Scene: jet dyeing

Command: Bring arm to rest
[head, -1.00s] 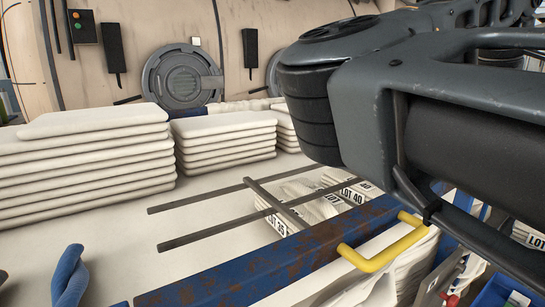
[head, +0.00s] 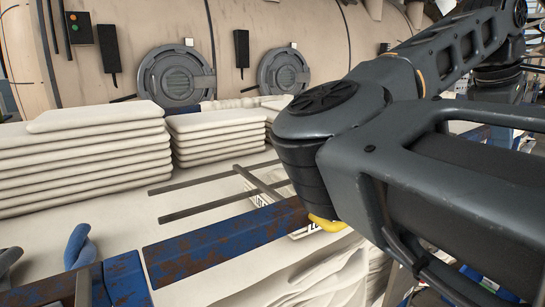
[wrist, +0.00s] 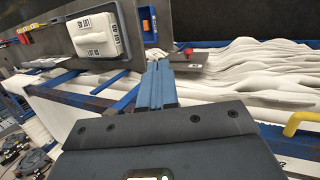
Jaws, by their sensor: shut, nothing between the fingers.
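My arm fills the right half of the head view, its dark grey elbow (head: 330,110) in front of the racks and blue beam. My gripper (wrist: 155,68) shows in the wrist view as two blue fingers side by side, shut and empty. Its tips are near the edge of a dark grey plate (wrist: 200,95). I cannot make out the gripper in the head view.
Stacks of folded white cloth (head: 80,155) stand at left, before a beige vessel with round hatches (head: 175,75). A rusty blue beam (head: 220,240) runs below my arm. A yellow handle (wrist: 305,120) and white LOT-labelled bags (wrist: 98,35) show in the wrist view.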

